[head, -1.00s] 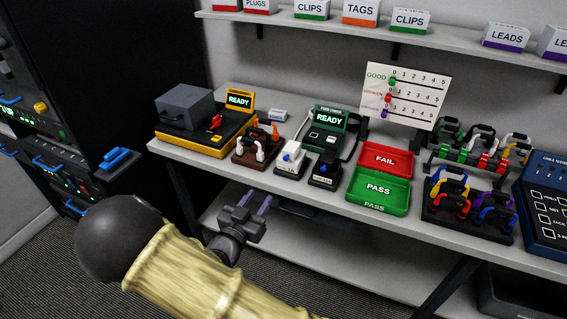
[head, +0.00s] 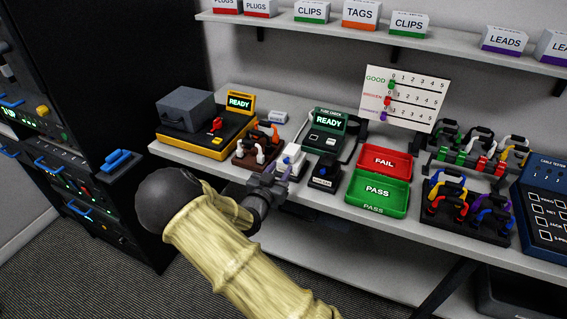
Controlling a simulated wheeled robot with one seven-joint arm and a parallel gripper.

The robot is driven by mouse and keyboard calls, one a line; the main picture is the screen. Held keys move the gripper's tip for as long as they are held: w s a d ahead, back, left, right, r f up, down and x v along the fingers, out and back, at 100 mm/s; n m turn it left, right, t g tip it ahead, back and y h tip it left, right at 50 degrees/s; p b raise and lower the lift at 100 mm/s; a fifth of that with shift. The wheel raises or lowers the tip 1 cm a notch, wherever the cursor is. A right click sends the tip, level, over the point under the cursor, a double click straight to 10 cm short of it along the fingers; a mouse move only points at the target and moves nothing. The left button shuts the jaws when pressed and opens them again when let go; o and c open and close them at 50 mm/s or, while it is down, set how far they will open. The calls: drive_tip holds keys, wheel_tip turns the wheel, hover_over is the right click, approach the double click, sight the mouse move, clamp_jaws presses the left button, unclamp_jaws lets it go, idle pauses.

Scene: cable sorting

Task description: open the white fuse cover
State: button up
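The white fuse box (head: 295,155) with its white cover stands near the front edge of the bench, and a small blue part shows on it. Its cover looks closed. My gripper (head: 277,172) is right in front of the box, at the bench edge, and hides its lower front. Its two fingers look apart with nothing seen between them. I cannot tell whether a finger touches the box.
A black box with a blue part (head: 323,175) stands close on the right. A brown rack of plugs (head: 250,158) is close on the left. The green PASS tray (head: 378,193) and red FAIL tray (head: 385,161) lie further right. A shelf (head: 400,45) runs above.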

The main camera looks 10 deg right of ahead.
sight(285, 162)
drive_tip(key=shift+x, duration=1.7)
clamp_jaws()
